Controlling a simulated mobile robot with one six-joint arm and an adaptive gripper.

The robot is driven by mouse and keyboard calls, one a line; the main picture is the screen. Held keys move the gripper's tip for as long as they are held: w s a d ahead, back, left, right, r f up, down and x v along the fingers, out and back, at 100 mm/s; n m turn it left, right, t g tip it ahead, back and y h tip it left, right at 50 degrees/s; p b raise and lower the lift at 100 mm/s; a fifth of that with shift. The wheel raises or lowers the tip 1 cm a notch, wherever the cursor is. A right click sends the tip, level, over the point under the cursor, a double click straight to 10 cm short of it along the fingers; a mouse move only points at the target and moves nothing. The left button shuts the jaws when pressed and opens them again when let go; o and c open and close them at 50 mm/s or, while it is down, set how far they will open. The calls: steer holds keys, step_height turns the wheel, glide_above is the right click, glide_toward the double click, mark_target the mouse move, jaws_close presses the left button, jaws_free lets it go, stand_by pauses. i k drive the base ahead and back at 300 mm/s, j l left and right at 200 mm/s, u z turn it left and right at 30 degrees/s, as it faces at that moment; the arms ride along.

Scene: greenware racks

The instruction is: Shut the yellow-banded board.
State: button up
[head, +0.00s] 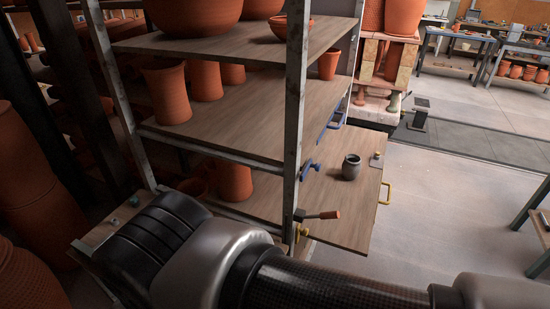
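The yellow-banded board (335,225) is the lowest wooden board seen in the rack and sticks out to the right past the metal post. It has a yellow handle (386,193) at its outer end, and a yellow fitting (303,232) shows by the post. A small dark grey pot (351,167) stands upright on the pulled-out part, near a small metal plate (376,160). Terracotta pots (235,182) stand further in on this level. My arm crosses the bottom of the head view and hides the board's near left part. My gripper is not in view.
The middle board (230,115), with a blue handle (334,125) and several pots, sits above. Open floor (450,200) lies to the right. A bench stands at the right edge.

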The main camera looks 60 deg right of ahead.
mark_target(256, 194)
steer(key=z, duration=3.05)
steer(key=i+l, duration=0.15)
steer(key=i+l+u, duration=0.15)
steer(key=u, duration=0.2)
steer(key=i+l+u, duration=0.1)
steer(key=u, duration=0.25)
steer(key=i+l+u, duration=0.1)
steer(key=l+u, duration=0.25)
steer(key=i+u, duration=0.2)
steer(key=u, duration=0.6)
steer(key=k+l, duration=0.05)
